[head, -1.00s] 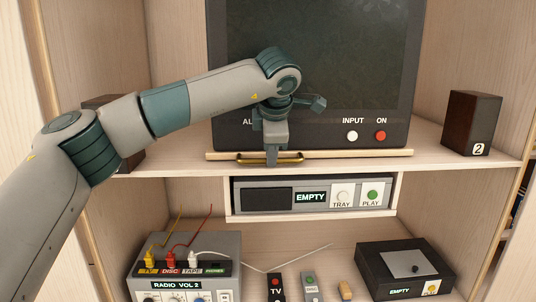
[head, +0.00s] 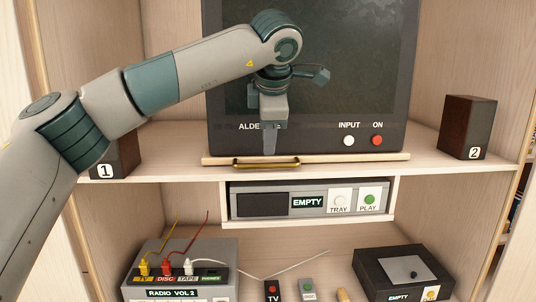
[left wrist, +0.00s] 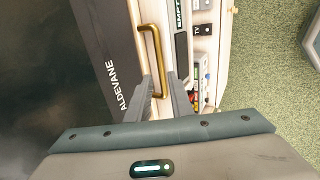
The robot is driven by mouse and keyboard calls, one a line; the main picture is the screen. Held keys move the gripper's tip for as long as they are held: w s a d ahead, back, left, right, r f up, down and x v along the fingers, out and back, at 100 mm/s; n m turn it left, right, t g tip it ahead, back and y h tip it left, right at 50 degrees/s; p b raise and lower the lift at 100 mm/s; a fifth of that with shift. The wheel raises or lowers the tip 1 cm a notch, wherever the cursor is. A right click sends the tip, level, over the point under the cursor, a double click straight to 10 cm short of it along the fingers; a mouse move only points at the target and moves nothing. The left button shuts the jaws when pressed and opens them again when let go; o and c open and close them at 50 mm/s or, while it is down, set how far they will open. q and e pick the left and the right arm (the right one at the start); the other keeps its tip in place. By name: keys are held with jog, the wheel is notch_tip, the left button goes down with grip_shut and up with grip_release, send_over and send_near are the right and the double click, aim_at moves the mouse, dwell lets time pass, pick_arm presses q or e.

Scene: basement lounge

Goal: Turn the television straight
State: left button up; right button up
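The television (head: 320,138) is a dark set with INPUT and ON buttons, standing on a pale board (head: 350,157) on the shelf. Its lower front edge runs nearly parallel to the board's front edge. A brass handle (head: 266,163) is fixed to the board's front, left of the middle; it also shows in the left wrist view (left wrist: 153,48). My left gripper (head: 270,150) points down in front of the television's lower frame, just above the handle. In the left wrist view its fingers (left wrist: 164,92) are apart, with the handle's near end close to them. It appears empty. My right gripper is not in view.
Speaker 1 (head: 118,158) stands left of the television and speaker 2 (head: 467,128) right. Below are a disc player (head: 265,205), a radio (head: 185,262) with plugged cables, a TV remote (head: 272,291) and a black box (head: 402,268). The shelf right of the television has free room.

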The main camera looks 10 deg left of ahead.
pick_arm(q)
jog(key=v, duration=1)
jog(key=shift+s+b, duration=0.15)
jog(key=shift+b, duration=0.3)
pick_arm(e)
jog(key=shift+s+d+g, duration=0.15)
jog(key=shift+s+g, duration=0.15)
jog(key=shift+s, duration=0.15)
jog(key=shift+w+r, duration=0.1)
